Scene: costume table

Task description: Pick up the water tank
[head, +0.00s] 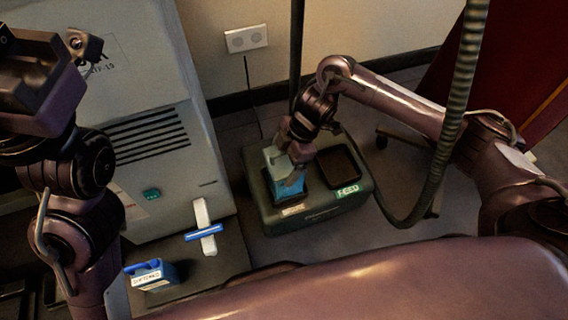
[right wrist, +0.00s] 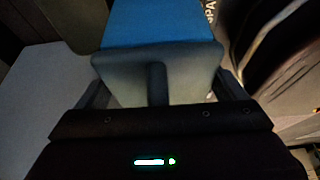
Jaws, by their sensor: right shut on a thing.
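The water tank (head: 290,184) is a small box with a blue lower part and a pale grey top. In the head view it stands at the left end of a dark green unit (head: 325,209) marked FEED; whether it sits in a recess there is hard to see. My right gripper (head: 284,164) reaches down over the tank and is shut on it. In the right wrist view the tank's grey end and blue body (right wrist: 165,25) fill the space between the fingers (right wrist: 163,88). My left arm rises at the left edge of the head view; its gripper's fingers cannot be made out.
A dark rectangular recess (head: 342,166) lies right of the tank on the unit. A large grey machine (head: 150,120) stands on the left. A blue bottle labelled DISTILLED (head: 150,275) and a white tap-like part with a blue bar (head: 204,232) are at lower left. A hanging ribbed hose (head: 459,80) crosses the right side.

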